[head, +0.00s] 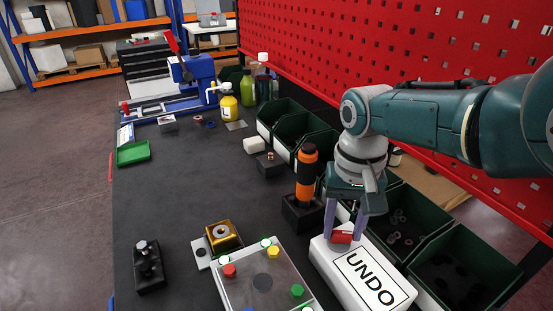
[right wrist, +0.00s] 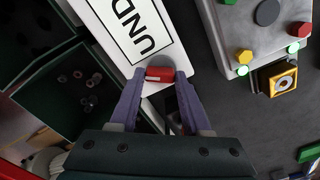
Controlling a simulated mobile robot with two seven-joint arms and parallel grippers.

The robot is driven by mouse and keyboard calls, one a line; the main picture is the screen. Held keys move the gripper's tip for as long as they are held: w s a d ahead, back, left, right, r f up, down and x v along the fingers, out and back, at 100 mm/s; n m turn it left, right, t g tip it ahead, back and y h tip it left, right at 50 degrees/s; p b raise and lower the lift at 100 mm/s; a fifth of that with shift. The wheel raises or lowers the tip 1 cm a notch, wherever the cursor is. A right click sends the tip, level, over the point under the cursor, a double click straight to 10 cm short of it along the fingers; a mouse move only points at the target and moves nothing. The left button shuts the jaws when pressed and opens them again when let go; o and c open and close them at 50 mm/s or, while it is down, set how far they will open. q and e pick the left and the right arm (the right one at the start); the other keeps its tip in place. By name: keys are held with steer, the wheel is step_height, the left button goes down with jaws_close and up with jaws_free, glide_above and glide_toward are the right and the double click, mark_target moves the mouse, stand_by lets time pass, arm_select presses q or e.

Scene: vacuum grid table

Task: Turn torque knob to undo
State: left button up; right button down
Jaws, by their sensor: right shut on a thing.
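The torque knob is a red piece (head: 342,237) on a grey round base at the far end of a white box labelled UNDO (head: 345,274). My right gripper (head: 345,228) comes down from above and is shut on the red knob, with a purple finger on each side. In the right wrist view the red knob (right wrist: 160,74) sits between the fingertips (right wrist: 160,78), and the UNDO label (right wrist: 133,22) lies beyond it. The fingers hide parts of the knob's sides. My left gripper is not in view.
Green bins (head: 465,270) line the right edge below a red perforated panel (head: 400,50). A grey plate with coloured knobs (head: 262,281) lies left of the white box. An orange-handled tool (head: 307,172) stands behind it. The dark table's middle left (head: 165,205) is clear.

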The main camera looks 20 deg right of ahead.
mark_target(342, 232)
steer(key=shift+m, duration=1)
steer(key=shift+c, duration=1.8)
jaws_free()
step_height(342, 232, up, 10)
steer(key=p, duration=0.7)
